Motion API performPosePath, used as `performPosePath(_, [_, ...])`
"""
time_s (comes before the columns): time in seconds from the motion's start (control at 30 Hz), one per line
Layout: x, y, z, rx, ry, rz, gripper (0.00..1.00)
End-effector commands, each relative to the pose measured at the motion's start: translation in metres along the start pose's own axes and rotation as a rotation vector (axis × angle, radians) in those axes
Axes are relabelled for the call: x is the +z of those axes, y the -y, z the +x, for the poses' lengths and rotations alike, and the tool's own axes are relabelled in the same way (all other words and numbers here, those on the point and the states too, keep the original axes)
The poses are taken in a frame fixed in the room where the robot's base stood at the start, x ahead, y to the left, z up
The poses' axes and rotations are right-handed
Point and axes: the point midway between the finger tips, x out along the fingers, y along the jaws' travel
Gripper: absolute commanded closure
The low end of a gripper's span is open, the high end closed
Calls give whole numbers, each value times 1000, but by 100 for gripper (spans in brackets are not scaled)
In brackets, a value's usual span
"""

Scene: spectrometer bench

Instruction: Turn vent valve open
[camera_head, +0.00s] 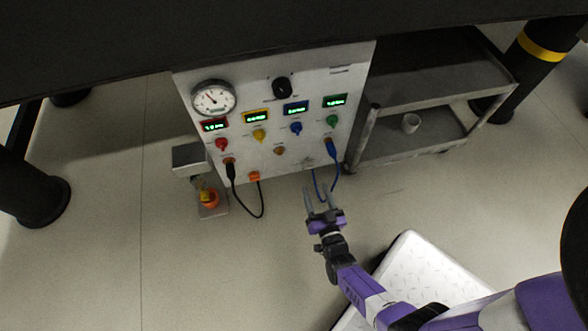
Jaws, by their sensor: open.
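A light grey instrument panel (262,150) stands upright ahead of me. A black knob (282,87) sits near its top. Red (221,144), yellow (259,134), blue (296,128) and green (332,120) knobs sit below matching lit displays. A small orange-brown knob (280,151) sits lower down. I cannot tell which control is the vent valve; the labels are too small to read. My gripper (319,193) is open and empty, just below the panel's lower right edge, with its fingers pointing up toward it. Its fingertips overlap the blue cable in the picture; contact cannot be told.
A round gauge (213,98) is at the panel's upper left. A black cable (262,205) and a blue cable (336,177) hang from the panel. A small stand with an orange part (209,199) is left.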

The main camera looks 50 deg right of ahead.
Motion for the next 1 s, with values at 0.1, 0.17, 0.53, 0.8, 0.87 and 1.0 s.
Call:
performPosePath(0.1, [-8, 0, 4, 0, -33, 6, 47])
performPosePath(0.17, [-9, 0, 9, 0, -37, 7, 47])
performPosePath(0.53, [-9, 0, 62, 1, -34, 5, 47])
performPosePath(0.8, [-10, 0, 77, 1, -31, 6, 47])
performPosePath(0.87, [-11, 0, 78, 1, -31, 6, 47])
performPosePath(1.0, [-11, 0, 78, 1, -31, 6, 47])
